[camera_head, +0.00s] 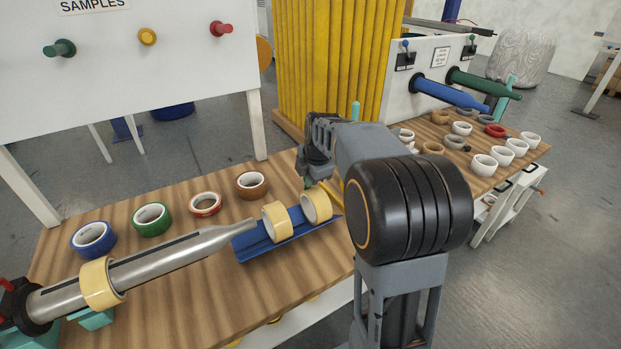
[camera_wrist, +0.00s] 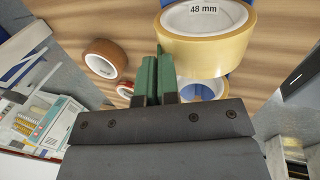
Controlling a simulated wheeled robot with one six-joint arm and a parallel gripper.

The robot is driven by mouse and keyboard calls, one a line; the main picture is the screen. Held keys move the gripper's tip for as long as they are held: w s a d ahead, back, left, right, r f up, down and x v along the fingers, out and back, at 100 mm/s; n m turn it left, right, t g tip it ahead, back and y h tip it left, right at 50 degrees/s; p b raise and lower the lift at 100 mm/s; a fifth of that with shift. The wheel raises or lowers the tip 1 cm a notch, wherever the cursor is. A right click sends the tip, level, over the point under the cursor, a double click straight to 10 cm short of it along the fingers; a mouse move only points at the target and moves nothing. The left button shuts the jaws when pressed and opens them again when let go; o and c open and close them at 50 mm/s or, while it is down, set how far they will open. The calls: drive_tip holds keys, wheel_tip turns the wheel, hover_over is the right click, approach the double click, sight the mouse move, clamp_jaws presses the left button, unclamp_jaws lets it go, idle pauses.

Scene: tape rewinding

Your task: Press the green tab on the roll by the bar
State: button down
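The grey metal bar (camera_head: 170,258) points right, with a cream-yellow tape roll (camera_head: 102,284) around it. Just past its tip, a blue cradle (camera_head: 262,249) holds two cream-yellow rolls, a left one (camera_head: 275,222) and a right one (camera_head: 317,206). I cannot make out a green tab on any roll. My gripper (camera_head: 308,184) is low behind the right cradle roll. In the wrist view, its green fingers (camera_wrist: 157,78) are together with nothing visible between them, beside a large yellow roll (camera_wrist: 205,42) marked 48 mm. Whether they touch it is unclear.
Blue (camera_head: 93,239), green (camera_head: 151,219), orange-red (camera_head: 205,204) and brown (camera_head: 252,185) rolls stand in a row on the wooden table (camera_head: 195,308). A white sample board (camera_head: 120,75) stands behind. Another table at right holds several white and brown rolls.

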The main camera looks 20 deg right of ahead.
drive_tip(key=shift+f, duration=0.1)
drive_tip(key=c, duration=1.3)
unclamp_jaws()
drive_tip(key=shift+s, duration=0.1)
drive_tip(key=p+v, duration=0.1)
drive_tip(key=v, duration=1.3)
